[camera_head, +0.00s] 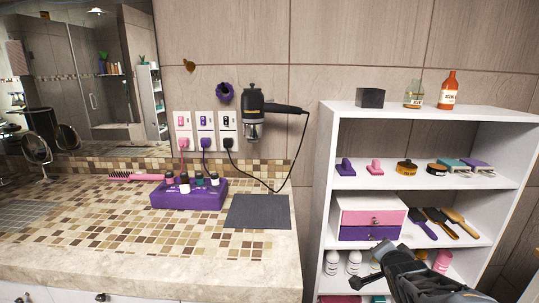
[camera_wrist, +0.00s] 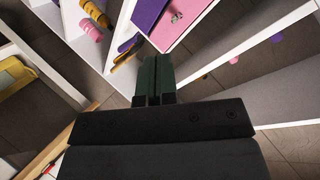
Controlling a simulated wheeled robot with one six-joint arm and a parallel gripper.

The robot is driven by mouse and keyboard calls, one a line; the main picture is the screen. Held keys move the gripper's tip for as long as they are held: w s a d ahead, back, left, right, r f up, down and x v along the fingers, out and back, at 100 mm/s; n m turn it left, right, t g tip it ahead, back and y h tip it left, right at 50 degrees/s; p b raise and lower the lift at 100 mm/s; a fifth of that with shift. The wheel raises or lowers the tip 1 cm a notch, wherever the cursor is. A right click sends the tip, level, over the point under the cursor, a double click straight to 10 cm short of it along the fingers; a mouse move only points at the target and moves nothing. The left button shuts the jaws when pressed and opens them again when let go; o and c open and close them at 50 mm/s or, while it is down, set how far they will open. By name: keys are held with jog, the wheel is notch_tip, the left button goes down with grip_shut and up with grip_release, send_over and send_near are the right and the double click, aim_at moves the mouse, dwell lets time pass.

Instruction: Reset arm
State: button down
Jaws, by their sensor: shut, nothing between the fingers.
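My gripper (camera_head: 368,268) is at the lower right of the head view, in front of the lower part of the white shelf unit (camera_head: 327,170). In the wrist view my gripper (camera_wrist: 158,62) points toward the shelves, with its two dark fingers together and nothing between them. The pink and purple drawer box (camera_head: 368,218) stands on a middle shelf above and behind my gripper. It also shows at the top of the wrist view (camera_wrist: 190,18). My arm hides part of the bottom shelf.
Brushes (camera_head: 437,225) lie beside the drawer box. Bottles (camera_head: 447,92) and a black box (camera_head: 370,98) stand on top of the unit. The counter (camera_head: 150,260) at left holds a purple organizer (camera_head: 190,197) and a dark mat (camera_head: 258,211). A hair dryer (camera_head: 254,105) hangs on the wall.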

jog(key=s+a+r+n+g+y+p, duration=0.3)
jog(key=s+a+r+n+g+p, duration=0.5)
jog(key=s+a+r+n+p, duration=0.3)
jog(key=s+a+r+p, duration=0.2)
jog(key=s+a+r, duration=0.1)
jog(key=s, duration=0.1)
jog(key=shift+s+a+n+y+p, duration=0.25)
jog(key=shift+s+n+y+p, duration=0.05)
jog(key=shift+n+p, duration=0.1)
